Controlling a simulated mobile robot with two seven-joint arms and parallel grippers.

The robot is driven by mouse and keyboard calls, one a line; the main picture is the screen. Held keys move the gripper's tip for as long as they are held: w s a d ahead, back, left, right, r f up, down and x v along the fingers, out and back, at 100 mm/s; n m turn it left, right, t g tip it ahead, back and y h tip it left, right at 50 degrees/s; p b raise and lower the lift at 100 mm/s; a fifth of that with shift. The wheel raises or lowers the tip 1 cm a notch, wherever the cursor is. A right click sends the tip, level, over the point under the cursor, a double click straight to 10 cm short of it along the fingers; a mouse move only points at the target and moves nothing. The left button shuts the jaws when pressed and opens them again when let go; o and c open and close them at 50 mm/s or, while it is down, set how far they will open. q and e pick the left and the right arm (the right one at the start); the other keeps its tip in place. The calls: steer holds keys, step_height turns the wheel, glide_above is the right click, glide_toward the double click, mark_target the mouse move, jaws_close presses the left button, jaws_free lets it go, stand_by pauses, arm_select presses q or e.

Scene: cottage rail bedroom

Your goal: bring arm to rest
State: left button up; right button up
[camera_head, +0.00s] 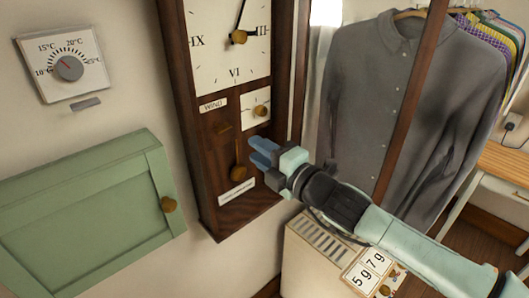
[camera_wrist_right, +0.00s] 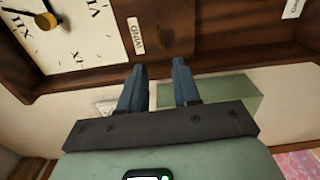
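My right arm (camera_head: 405,238) reaches in from the lower right of the head view, its pale green forearm slanting up to the left. My right gripper (camera_head: 254,149) is in front of the lower right part of a dark wooden wall clock (camera_head: 262,212). In the right wrist view the two blue fingers of the gripper (camera_wrist_right: 159,68) stand apart with nothing between them. The clock's frame (camera_wrist_right: 215,45) and its WIND label (camera_wrist_right: 136,35) show beyond the fingertips. I cannot tell whether a finger touches the clock. My left arm and gripper are not in view.
A green wall cabinet (camera_head: 85,215) and a thermostat dial (camera_head: 68,67) are on the wall at left. A grey shirt (camera_head: 400,95) hangs behind a wooden post (camera_head: 411,105). A cream box with number cards (camera_head: 368,270) stands below my forearm.

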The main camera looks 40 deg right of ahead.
steer(key=shift+s, duration=0.6)
steer(key=shift+w+f, duration=0.1)
steer(key=shift+f, duration=0.05)
steer(key=w+a+f+n+g, duration=0.25)
steer(key=f+n, duration=0.25)
steer(key=f, duration=0.4)
steer(key=w+a+f+n+g+h, duration=0.1)
steer(key=w+f+n+g, duration=0.15)
steer(key=f+n, duration=0.55)
steer(key=w+a+f+n+g, duration=0.1)
steer(key=a+f+n+g, duration=0.15)
steer(key=f, duration=0.85)
steer(key=s+a+f+n+g, duration=0.1)
steer(key=s+f+n+g, duration=0.15)
steer(key=f+n, duration=0.5)
steer(key=s+f+n+g, duration=0.25)
steer(key=f+n, duration=0.25)
steer(key=f, duration=0.5)
steer(key=s+a+f+n+g+y, duration=0.1)
steer(key=s+a+f+n+g, duration=0.2)
steer(key=s+f+n, duration=0.7)
steer(key=s+a+f+n+g+y, duration=0.2)
steer(key=s+a+f+n+g, duration=0.1)
steer(key=s+a+f+n, duration=0.5)
step_height(320, 180, down, 2)
steer(key=s+n, duration=0.2)
steer(key=n, duration=0.1)
steer(key=shift+s+a, duration=0.2)
steer(key=shift+s, duration=0.2)
